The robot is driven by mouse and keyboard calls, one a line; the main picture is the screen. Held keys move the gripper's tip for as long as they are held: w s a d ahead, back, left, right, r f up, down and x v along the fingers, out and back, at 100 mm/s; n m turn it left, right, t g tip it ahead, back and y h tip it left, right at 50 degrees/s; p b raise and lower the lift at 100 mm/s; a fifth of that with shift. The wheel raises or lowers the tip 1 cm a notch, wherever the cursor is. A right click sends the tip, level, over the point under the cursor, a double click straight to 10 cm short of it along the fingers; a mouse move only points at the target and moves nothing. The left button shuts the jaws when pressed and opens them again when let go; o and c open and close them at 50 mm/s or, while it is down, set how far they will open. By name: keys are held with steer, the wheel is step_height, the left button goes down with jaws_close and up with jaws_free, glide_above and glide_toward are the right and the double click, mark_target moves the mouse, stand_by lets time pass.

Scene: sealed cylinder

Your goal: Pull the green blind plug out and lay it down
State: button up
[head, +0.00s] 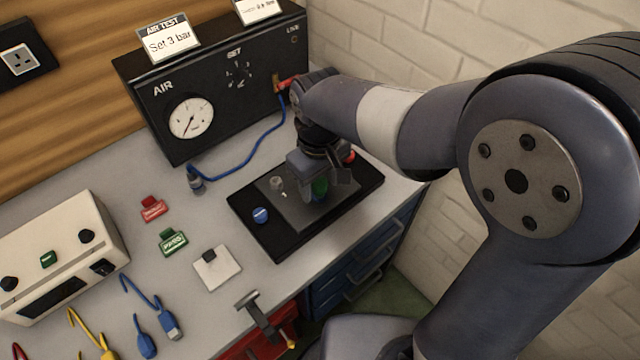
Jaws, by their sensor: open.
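The green blind plug (320,188) shows as a small green patch on the fixture at the right of the black base plate (281,242). My gripper (322,182) points down over it, open. The green patch appears between the fingers, but I cannot tell whether they touch it. My gripper and wrist hide most of the plug and the part it sits in.
A blue knob (260,215) and a small grey fitting (277,183) sit left of my gripper. A red part (349,157) shows behind it. The black air test box (215,90) stands behind, its blue hose (245,165) on the bench.

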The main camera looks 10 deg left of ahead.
mark_target(320, 181)
steer(key=shift+c, duration=0.4)
stand_by(0.5)
jaws_close()
stand_by(0.4)
steer(key=shift+r, duration=0.1)
steer(key=shift+r+p, duration=2.65)
steer(key=shift+r, duration=0.3)
